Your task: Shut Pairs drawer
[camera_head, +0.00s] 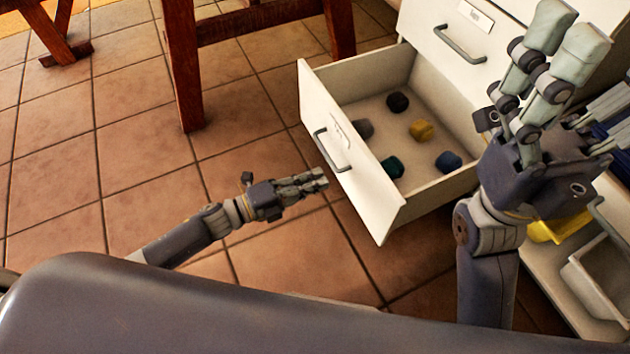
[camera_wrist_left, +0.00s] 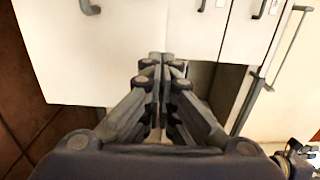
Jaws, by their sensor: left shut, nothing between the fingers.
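The white drawer (camera_head: 350,160) stands pulled out of the cabinet in the head view, with its front panel facing left. A grey bar handle (camera_head: 328,152) and a small label, too small to read, are on that front. Several rolled bundles, dark, grey, yellow, teal and blue, lie inside. My left gripper (camera_head: 322,179) is shut and empty, its fingertips close to the drawer front, below the handle; contact cannot be told. In the left wrist view the shut fingers (camera_wrist_left: 163,60) point at white panels. My right gripper (camera_head: 568,38) points up at the right, over the drawer's right side.
A closed drawer with a label and handle (camera_head: 460,45) is above and behind the open one. A wooden table leg (camera_head: 183,70) stands at upper left. A pale bin (camera_head: 598,275) and a yellow item (camera_head: 560,228) are at lower right. Tiled floor (camera_head: 90,150) at left is clear.

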